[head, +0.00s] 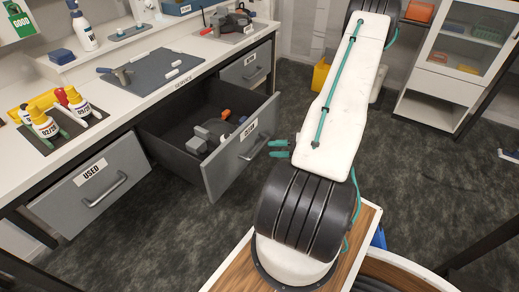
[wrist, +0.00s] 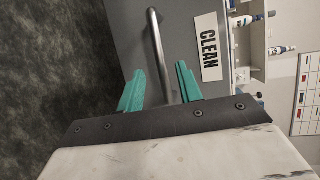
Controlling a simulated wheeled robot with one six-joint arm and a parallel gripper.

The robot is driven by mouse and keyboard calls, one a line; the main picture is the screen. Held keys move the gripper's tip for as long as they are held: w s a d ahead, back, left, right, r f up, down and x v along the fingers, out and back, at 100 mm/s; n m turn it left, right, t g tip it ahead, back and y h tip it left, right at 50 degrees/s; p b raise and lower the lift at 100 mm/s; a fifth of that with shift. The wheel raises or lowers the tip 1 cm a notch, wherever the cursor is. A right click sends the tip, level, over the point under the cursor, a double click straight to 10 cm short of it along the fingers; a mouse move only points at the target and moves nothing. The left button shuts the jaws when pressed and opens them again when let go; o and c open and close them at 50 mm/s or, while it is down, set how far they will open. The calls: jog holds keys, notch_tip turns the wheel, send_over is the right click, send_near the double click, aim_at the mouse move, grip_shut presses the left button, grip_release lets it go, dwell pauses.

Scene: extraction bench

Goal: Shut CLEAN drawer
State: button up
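The CLEAN drawer (head: 229,163) stands pulled out from the bench in the head view, with grey and dark tools inside. Its front carries a white CLEAN label (wrist: 209,47) and a metal bar handle (wrist: 160,55), both seen in the wrist view. My gripper (wrist: 158,82) has its two green fingers apart, one on each side of the handle in the picture. Nothing is clamped between them. In the head view my gripper (head: 279,148) is just in front of the drawer front, partly hidden by my arm. I cannot tell whether the fingers touch the handle.
The USED drawer (head: 72,192) at left and another grey drawer (head: 236,73) farther back look shut. The bench top (head: 125,93) holds bottles, a grey mat and tools. A yellow bin (head: 321,75) and a white cabinet (head: 440,85) stand farther back. Dark floor lies around.

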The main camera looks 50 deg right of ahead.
aim_at(260, 147)
jog(key=x, duration=0.6)
jog(key=shift+w+a, duration=0.2)
grip_shut()
jog(key=shift+d, duration=0.15)
jog(key=shift+w, duration=0.15)
